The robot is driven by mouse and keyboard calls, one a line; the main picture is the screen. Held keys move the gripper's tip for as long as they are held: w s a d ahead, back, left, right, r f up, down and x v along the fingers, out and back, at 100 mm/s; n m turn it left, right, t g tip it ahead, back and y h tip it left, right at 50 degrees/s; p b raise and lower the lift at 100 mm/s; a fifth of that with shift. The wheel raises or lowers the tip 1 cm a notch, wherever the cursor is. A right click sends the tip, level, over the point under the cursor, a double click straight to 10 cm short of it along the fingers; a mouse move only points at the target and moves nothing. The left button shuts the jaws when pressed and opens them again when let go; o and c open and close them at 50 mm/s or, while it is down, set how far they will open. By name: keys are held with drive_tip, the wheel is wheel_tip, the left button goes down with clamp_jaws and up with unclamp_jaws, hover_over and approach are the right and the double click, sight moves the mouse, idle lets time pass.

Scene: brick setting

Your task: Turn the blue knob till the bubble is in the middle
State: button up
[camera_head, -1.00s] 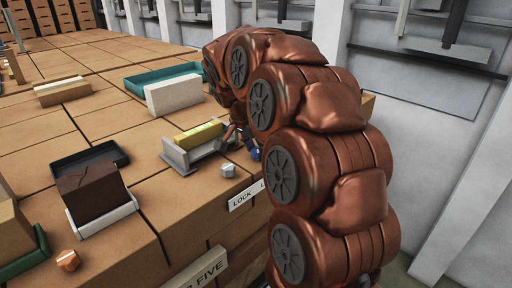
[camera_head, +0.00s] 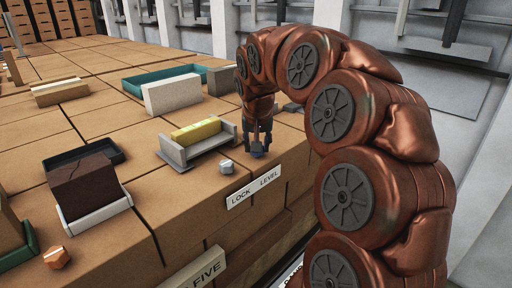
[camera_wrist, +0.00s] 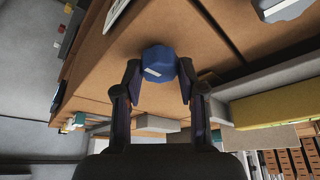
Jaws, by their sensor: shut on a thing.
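The blue knob (camera_head: 257,148) is at the front edge of the bench top, above the LEVEL label (camera_head: 269,178). My gripper (camera_head: 257,140) points down on it. In the wrist view, the blue knob (camera_wrist: 158,63) with a pale mark on its face sits between the two fingertips of my gripper (camera_wrist: 160,72), which are shut on it. The yellow level vial (camera_head: 196,130) lies in a grey cradle (camera_head: 181,160) left of my gripper. The bubble is too small to make out in either view.
A grey knob (camera_head: 227,167) stands close left of my gripper, above the LOCK label (camera_head: 240,195). A brown block (camera_head: 85,185), a white block (camera_head: 172,94) and a teal tray (camera_head: 140,83) stand on the bench. An orange knob (camera_head: 57,257) is at front left.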

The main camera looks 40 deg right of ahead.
drive_tip(key=n+y, duration=0.1)
drive_tip(key=n, duration=0.2)
drive_tip(key=n+t+y, duration=0.1)
drive_tip(key=n, duration=0.2)
drive_tip(key=shift+d+n, duration=0.15)
drive_tip(key=shift+n, duration=0.25)
drive_tip(key=shift+y, duration=0.3)
drive_tip(key=o, duration=1.1)
drive_tip(key=shift+o, duration=0.2)
drive_tip(key=shift+s, duration=0.1)
drive_tip(key=v, duration=1.2)
